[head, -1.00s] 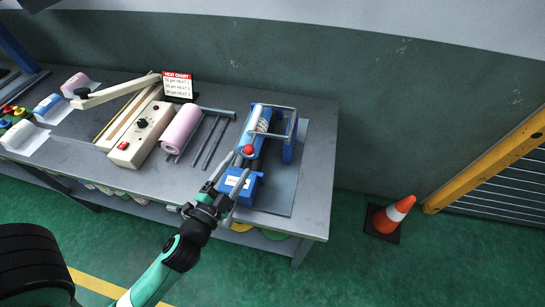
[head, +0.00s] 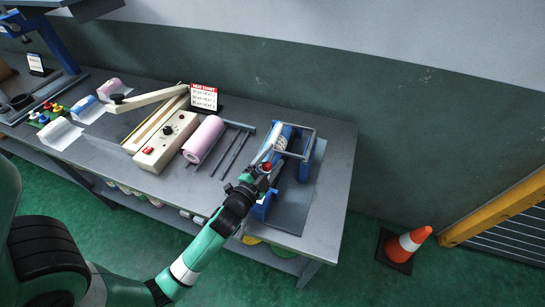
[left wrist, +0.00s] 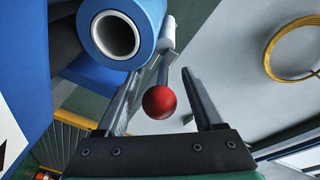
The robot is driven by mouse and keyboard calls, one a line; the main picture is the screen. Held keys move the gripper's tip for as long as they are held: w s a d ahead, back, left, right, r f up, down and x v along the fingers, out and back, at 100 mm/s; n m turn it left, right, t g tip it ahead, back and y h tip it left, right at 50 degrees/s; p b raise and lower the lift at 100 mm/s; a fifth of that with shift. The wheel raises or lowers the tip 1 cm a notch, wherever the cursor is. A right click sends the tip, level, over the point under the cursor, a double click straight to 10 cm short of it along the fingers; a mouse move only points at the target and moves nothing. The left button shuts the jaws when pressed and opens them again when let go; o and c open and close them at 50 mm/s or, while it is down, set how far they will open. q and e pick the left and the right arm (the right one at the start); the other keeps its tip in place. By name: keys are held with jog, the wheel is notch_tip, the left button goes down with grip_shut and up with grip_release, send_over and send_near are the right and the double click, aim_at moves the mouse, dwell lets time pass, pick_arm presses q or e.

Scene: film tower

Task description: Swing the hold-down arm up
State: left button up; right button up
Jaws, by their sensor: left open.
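A blue film device (head: 262,208) stands near the right end of the bench, with a grey looped frame (head: 301,134) at its back. A red ball knob (head: 266,167) sits on a thin grey lever, which I take as the hold-down arm. In the left wrist view the red knob (left wrist: 159,102) and its grey lever (left wrist: 164,68) lie beside a blue roll (left wrist: 118,32) with a hollow core. My left gripper (head: 263,175) is open. In the left wrist view its two fingers (left wrist: 163,90) stand on either side of the knob, with gaps showing. My right gripper is out of view.
A cream sealer (head: 166,140) with its arm raised, a pink roll (head: 204,139) and a heat chart sign (head: 204,97) stand left of the device. The bench (head: 328,195) has bare room at its right end. An orange cone (head: 404,245) is on the floor.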

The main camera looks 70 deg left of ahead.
pick_arm(q)
jog(key=shift+c, duration=0.3)
grip_shut()
dwell(1.2)
